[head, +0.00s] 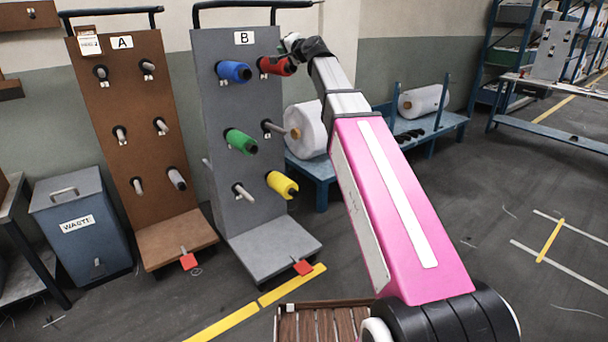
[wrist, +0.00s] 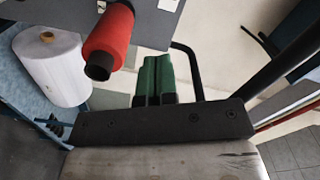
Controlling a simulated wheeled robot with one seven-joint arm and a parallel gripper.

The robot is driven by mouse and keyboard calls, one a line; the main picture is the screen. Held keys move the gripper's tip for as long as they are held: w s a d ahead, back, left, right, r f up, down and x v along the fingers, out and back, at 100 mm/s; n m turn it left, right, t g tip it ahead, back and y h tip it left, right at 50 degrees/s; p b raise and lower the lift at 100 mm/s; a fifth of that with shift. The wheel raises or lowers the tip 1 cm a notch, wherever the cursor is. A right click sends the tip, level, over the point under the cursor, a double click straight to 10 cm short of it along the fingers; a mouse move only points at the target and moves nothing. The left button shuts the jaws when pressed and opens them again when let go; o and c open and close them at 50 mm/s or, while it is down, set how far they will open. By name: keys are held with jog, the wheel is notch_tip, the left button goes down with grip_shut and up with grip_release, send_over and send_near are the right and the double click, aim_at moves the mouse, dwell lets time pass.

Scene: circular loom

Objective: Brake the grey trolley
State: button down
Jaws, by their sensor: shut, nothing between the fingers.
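The grey trolley (head: 222,120), marked B, stands upright at the middle left in the head view. A red pedal (head: 303,267) sticks out at the front of its base plate (head: 268,246). Its pegs carry blue (head: 233,71), red (head: 277,65), green (head: 241,141) and yellow (head: 282,185) spools; two other pegs are bare. My gripper (head: 292,42) is high by the trolley's upper right edge, beside the red spool and far above the pedal. In the wrist view its green fingers (wrist: 153,78) are together and empty, apart from the red spool (wrist: 108,42). The pedal is not in the wrist view.
A brown trolley (head: 125,130) marked A, with its own red pedal (head: 188,261), and a waste bin (head: 83,225) stand to the left. A blue rack (head: 322,172) with white rolls is behind my arm. A slatted wooden thing (head: 325,320) is at the front. Floor around the grey trolley's pedal is clear.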

jog(key=w+a+f+n+g+h, duration=0.15)
jog(key=f+n, duration=0.25)
jog(key=f, duration=0.6)
jog(key=w+f+n+g+h, duration=0.1)
jog(key=w+f+n+g, duration=0.2)
jog(key=f, duration=0.8)
jog(key=n+g+h, duration=0.8)
jog(key=n+g, duration=0.2)
jog(key=n, duration=1.4)
send_over(304, 267)
notch_tip(304, 267, down, 59)
jog(key=shift+d+y, duration=0.1)
jog(key=shift+y, duration=0.15)
jog(key=shift+f, duration=0.1)
notch_tip(304, 267, down, 14)
jog(key=shift+r, duration=0.15)
